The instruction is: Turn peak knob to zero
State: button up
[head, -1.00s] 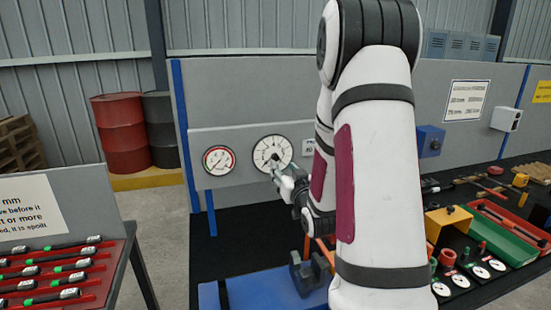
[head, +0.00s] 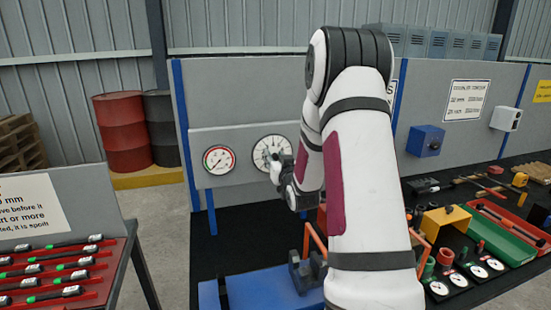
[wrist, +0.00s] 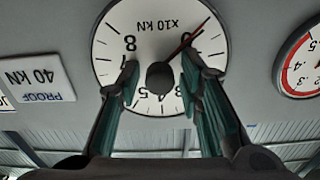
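The large white dial (head: 262,152) marked x10 kN is on the grey panel, partly hidden by my gripper in the head view. In the wrist view the dial (wrist: 112,47) appears upside down. Its dark round peak knob (wrist: 160,77) sits at the centre. A thin red needle (wrist: 190,39) points to the upper right there; I cannot tell whether another needle lies with it. My gripper (wrist: 159,70) is open, with one finger on each side of the knob and gaps visible. In the head view my gripper (head: 276,161) is at the dial's lower right.
A smaller red-rimmed gauge (head: 218,159) is left of the dial. A "PROOF 40 kN" plate (wrist: 38,80) is beside the dial in the wrist view. Below are a blue base (head: 250,289) and a dark block (head: 306,272). A yellow bracket (head: 446,222) stands at right.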

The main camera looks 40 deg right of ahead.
grip_shut()
jog(key=shift+n, duration=0.4)
jog(key=shift+o, duration=2.2)
grip_release()
jog(key=v, duration=1.2)
